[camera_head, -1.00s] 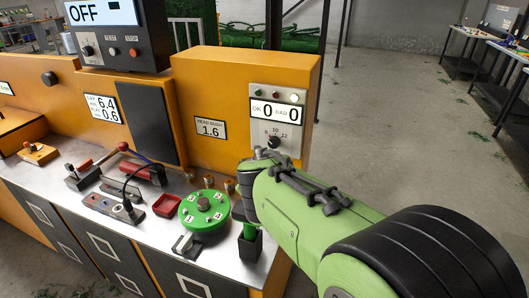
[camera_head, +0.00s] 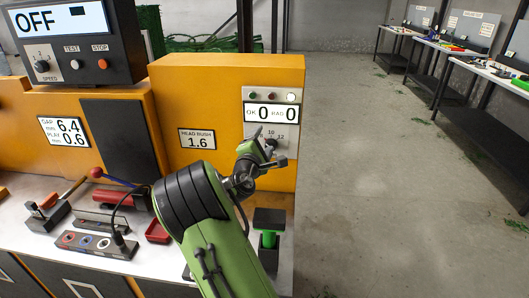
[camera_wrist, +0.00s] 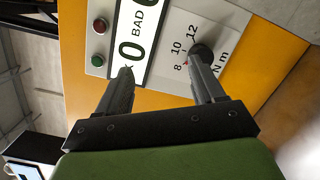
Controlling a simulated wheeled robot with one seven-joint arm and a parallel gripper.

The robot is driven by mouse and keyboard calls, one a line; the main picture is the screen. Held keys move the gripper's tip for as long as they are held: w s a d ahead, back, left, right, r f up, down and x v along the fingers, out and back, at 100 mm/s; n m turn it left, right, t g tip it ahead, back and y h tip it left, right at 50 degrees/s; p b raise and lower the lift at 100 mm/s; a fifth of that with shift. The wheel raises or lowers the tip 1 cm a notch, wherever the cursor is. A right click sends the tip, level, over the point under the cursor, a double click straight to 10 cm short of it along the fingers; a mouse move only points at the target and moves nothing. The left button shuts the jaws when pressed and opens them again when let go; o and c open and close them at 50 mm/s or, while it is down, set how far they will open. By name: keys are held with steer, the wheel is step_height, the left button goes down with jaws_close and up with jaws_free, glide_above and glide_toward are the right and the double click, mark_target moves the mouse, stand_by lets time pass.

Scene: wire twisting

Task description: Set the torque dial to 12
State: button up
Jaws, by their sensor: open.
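The torque dial (camera_head: 271,143) is a small dark knob below the counter display on the orange machine, with 8, 10 and 12 marked around it. In the wrist view the dark knob (camera_wrist: 203,52) sits at the tip of the right-hand finger, beside a small red mark near 8. I cannot tell the exact setting or whether the finger touches the knob. My gripper (camera_wrist: 162,64) is open, its other finger over the display edge. In the head view my gripper (camera_head: 259,146) is at the panel and partly hides the dial.
The counter display (camera_head: 271,113) reads OK 0, BAD 0, with lamps above it. A black box showing OFF (camera_head: 62,20) stands at left. A black-topped green item (camera_head: 269,225) stands on the bench below my gripper. Open floor (camera_head: 390,180) lies to the right.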

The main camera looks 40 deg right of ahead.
step_height(320, 180, down, 7)
steer(key=b, duration=0.3)
steer(key=p+x, duration=0.1)
steer(key=x, duration=0.6)
steer(key=shift+w+d+f, duration=0.15)
steer(key=shift+d, duration=0.05)
steer(key=c, duration=1.1)
steer(key=shift+o, duration=0.2)
